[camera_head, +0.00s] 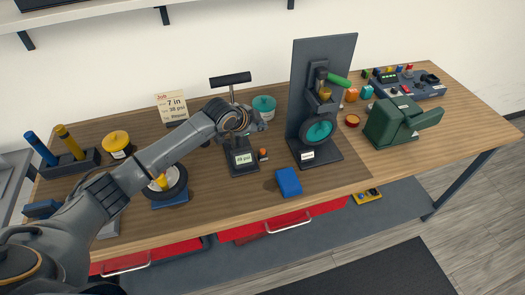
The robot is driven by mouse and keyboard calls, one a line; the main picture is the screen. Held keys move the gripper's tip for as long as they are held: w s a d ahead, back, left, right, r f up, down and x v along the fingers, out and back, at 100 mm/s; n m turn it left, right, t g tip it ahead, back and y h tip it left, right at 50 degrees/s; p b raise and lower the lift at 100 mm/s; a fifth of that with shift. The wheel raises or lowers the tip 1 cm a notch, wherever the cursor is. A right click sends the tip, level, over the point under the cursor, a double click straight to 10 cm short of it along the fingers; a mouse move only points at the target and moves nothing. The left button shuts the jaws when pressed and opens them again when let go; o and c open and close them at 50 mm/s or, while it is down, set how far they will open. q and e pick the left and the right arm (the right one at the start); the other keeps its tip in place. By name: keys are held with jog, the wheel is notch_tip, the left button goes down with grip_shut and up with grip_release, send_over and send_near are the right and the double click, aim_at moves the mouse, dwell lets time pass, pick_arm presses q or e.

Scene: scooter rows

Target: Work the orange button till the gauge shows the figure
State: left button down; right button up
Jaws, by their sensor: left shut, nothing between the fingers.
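A black pump with a T-shaped handle (230,79) stands at the middle of the wooden bench. Its gauge (243,158) is a small lit display at its base; it seems to read 29 psi, but the digits are too small to be sure. The orange button (263,153) is just right of the gauge. A job card (171,106) behind shows "7 in" and "38 psi". My left gripper (262,121) is shut and empty, above and apart from the button. My left forearm and wrist hide part of the pump's shaft. My right gripper is out of view.
A black upright stand with a teal wheel (318,129) is to the right of the pump. A blue block (288,182) lies in front. A dark tyre (167,184) with a yellow hub is at left. A green machine (393,121) stands further right.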

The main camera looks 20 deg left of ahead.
pick_arm(q)
jog(key=b, duration=0.6)
send_over(261, 152)
notch_tip(261, 152, down, 7)
jog(key=shift+r, duration=0.1)
jog(key=shift+f+b, duration=0.35)
jog(key=shift+f, duration=0.45)
jog(key=shift+f, duration=0.4)
jog(key=shift+f, duration=0.5)
dwell(5.2)
